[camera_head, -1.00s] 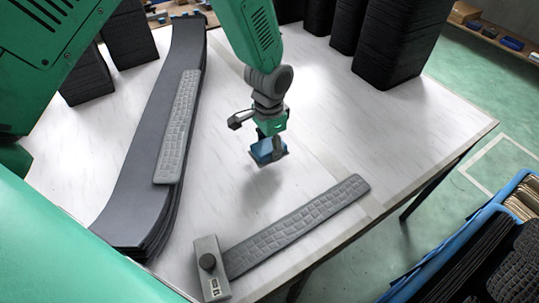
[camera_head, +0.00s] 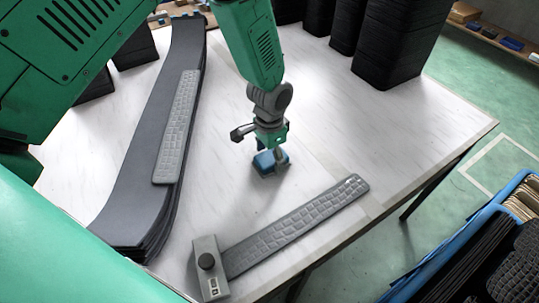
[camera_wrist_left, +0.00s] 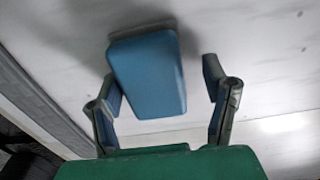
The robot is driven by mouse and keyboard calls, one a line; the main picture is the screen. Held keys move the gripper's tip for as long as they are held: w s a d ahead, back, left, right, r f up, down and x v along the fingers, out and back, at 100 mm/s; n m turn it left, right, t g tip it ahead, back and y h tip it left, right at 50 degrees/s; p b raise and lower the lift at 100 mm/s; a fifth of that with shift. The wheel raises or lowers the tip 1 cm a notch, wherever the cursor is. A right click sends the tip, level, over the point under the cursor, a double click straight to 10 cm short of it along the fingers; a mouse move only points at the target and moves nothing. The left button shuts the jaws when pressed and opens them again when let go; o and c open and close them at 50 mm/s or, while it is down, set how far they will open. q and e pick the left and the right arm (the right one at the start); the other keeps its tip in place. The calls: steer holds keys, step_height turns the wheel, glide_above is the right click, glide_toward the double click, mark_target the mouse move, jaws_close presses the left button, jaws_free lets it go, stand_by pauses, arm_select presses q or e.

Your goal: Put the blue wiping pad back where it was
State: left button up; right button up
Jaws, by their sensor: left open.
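The blue wiping pad (camera_head: 265,163) is a small blue block on the white table, near its middle. My left gripper (camera_head: 271,153) is directly over it, low at the table. In the left wrist view the blue pad (camera_wrist_left: 148,74) lies between and just beyond the fingers of my left gripper (camera_wrist_left: 164,88). Part of the pad is hidden behind the gripper in the head view. My right gripper is not in view.
A stack of long dark strips (camera_head: 140,190) with a grey textured panel (camera_head: 177,125) lies left of the pad. Another textured strip (camera_head: 300,225) with a grey knobbed block (camera_head: 210,270) lies in front. Dark stacks (camera_head: 395,45) stand at the back. The table right of the pad is clear.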

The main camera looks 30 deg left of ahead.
mark_target(272, 155)
arm_select(q)
steer(key=shift+d+r, duration=0.35)
steer(key=shift+r, duration=0.2)
step_height(272, 155, up, 11)
steer(key=shift+r+p, duration=0.15)
steer(key=shift+p, duration=0.15)
